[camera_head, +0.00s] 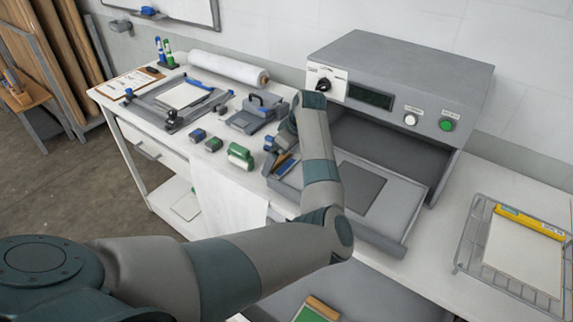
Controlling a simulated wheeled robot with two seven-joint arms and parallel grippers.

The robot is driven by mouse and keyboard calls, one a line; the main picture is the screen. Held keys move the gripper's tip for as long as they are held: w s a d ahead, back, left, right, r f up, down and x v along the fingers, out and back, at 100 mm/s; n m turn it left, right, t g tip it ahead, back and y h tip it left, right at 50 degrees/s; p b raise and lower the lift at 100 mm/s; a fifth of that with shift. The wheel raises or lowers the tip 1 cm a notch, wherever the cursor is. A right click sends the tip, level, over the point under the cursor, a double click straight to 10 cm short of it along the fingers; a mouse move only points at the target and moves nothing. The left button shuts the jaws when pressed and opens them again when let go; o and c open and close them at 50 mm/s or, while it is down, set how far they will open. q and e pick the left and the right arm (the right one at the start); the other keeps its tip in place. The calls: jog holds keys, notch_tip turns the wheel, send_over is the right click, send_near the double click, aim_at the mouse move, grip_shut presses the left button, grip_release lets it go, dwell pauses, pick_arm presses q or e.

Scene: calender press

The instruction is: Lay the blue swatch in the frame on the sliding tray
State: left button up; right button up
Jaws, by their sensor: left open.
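The sliding tray (398,205) is pulled out of the front of the grey press. A flat dark grey square (362,187) lies on it; I cannot tell a separate frame around it. My left gripper (274,154) points down at the tray's left side, beside a small holder (284,170) with thin orange and dark pieces. The gripper is open, its fingers small and partly hidden by my wrist. I cannot clearly make out the blue swatch; my arm covers part of the tray and holder. My right gripper is out of view.
The press (400,70) stands behind the tray. Small blue and green blocks (240,155) and a grey clamp-like device (250,115) stand to the left. A wire rack (520,250) with a yellow-edged sheet is at the right. White table between tray and rack is clear.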

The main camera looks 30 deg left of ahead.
pick_arm(q)
jog(key=shift+c, duration=0.6)
jog(key=c, duration=1.1)
jog(key=shift+r, duration=0.1)
jog(key=shift+c, duration=0.2)
